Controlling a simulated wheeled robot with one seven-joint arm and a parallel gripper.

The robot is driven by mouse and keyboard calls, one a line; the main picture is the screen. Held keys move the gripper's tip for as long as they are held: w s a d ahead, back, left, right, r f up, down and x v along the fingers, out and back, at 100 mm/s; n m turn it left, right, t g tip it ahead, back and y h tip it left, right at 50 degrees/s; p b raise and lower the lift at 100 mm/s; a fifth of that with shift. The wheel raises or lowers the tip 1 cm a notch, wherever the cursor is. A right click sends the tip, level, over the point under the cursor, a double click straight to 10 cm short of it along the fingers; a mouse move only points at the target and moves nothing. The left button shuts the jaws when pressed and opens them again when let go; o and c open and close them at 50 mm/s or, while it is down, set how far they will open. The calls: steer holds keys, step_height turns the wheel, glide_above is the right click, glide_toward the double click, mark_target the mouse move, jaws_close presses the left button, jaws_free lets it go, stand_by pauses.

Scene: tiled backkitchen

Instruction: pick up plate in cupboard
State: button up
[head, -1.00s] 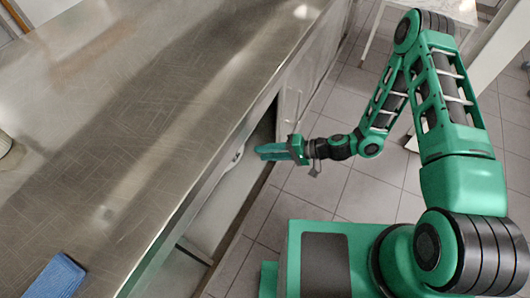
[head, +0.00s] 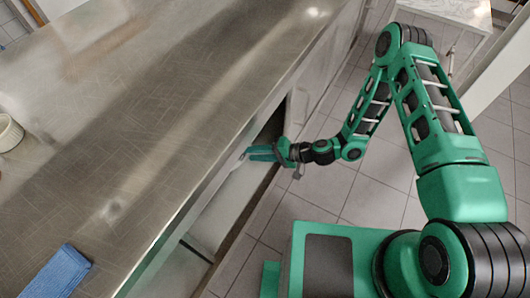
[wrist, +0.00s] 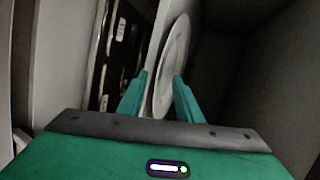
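The white plate (wrist: 174,62) shows in the wrist view, standing nearly on edge inside the dark cupboard. My gripper (wrist: 160,92) is open, with one green finger on each side of the plate's near edge. I cannot tell whether either finger touches the plate. In the head view my gripper (head: 262,153) reaches into the open cupboard (head: 216,212) under the metal counter. A small pale edge shows by the fingertips there, but I cannot tell if it is the plate.
The metal counter (head: 130,120) overhangs the cupboard opening. A blue cloth (head: 56,272) and a white bowl (head: 8,132) are on it. In the wrist view a dark panel with labels (wrist: 120,30) stands left of the plate.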

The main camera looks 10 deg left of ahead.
steer(key=shift+x, duration=1.85)
jaws_close()
